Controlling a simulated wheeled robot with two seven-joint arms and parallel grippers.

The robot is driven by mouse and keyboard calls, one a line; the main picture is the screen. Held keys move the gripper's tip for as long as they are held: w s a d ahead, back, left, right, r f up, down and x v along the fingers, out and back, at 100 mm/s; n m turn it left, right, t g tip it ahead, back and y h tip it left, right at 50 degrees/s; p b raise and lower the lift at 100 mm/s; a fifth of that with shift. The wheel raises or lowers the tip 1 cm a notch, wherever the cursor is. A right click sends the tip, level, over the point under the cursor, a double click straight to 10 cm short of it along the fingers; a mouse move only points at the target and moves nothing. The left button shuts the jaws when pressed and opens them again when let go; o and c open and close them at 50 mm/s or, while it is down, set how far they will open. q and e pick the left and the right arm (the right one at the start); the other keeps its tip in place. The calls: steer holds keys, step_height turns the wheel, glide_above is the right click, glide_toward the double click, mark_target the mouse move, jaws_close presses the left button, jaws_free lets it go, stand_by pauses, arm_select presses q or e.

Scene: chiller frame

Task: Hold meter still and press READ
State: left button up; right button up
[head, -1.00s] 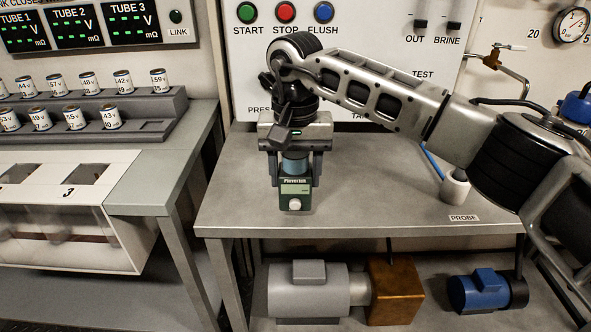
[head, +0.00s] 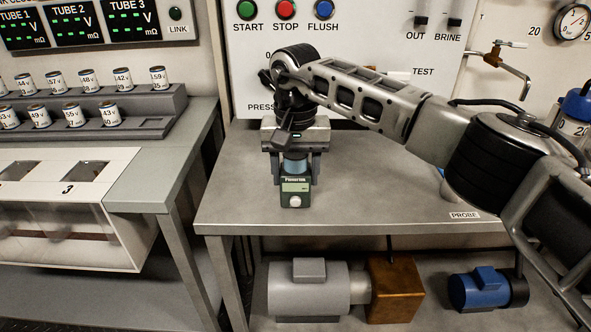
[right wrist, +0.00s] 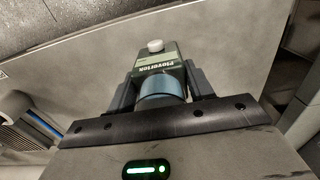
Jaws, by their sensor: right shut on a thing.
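The meter (head: 295,188) is a small dark green handheld box with a pale display and a round white button (head: 295,201) on its front. It stands on the grey bench near its front edge. My right gripper (head: 296,172) comes from above and is shut on the meter, around its blue-grey upper part. In the right wrist view the meter (right wrist: 158,62) sits between the two fingers, with the white button (right wrist: 155,46) at its far end. No READ lettering is legible. My left gripper is not in view.
The grey bench (head: 380,190) is mostly clear. A control panel (head: 370,40) with START, STOP and FLUSH buttons stands behind. A PROBE label (head: 464,215) is at the bench's right front. Racks of numbered cans (head: 100,110) stand on the left. Pumps sit on the shelf below.

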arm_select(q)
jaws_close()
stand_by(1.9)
